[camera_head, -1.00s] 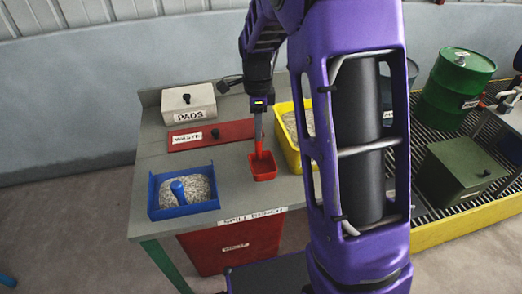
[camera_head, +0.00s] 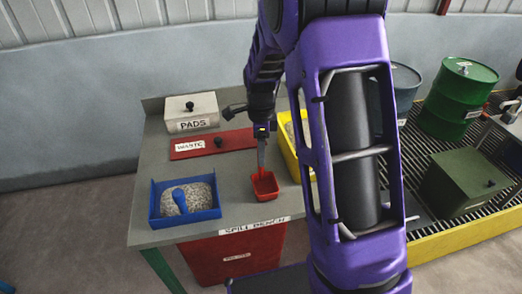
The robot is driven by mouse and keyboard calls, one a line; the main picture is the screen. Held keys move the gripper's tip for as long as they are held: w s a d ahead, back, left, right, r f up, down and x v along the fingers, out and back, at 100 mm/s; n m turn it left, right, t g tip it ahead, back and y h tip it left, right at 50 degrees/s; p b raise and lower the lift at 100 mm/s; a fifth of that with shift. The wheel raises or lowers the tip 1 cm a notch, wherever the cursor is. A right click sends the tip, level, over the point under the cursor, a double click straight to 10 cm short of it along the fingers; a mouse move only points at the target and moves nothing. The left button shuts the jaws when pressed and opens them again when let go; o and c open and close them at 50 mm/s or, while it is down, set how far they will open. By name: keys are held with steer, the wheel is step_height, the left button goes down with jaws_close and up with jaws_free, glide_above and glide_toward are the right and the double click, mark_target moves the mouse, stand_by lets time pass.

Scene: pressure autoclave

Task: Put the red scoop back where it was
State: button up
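The red scoop (camera_head: 265,187) is at the front right part of the bench top, between the blue tray and the yellow bin. Its square, open-topped bowl faces up and its short handle rises toward my gripper. My gripper (camera_head: 262,164) points down from above, with its narrow fingers at the top of the scoop's handle. It appears shut on the handle. I cannot tell whether the bowl touches the bench or hangs just above it.
A blue tray (camera_head: 157,205) of grey granules with a blue scoop (camera_head: 179,200) stands left. The PADS box (camera_head: 190,112) and red WASTE lid (camera_head: 237,141) are behind. A yellow bin (camera_head: 291,160) stands right, partly hidden by my arm. The bench (camera_head: 232,203) has bare top between them.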

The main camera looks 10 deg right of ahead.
step_height(320, 180, up, 12)
steer(key=p, duration=0.1)
steer(key=shift+r, duration=0.2)
stand_by(0.4)
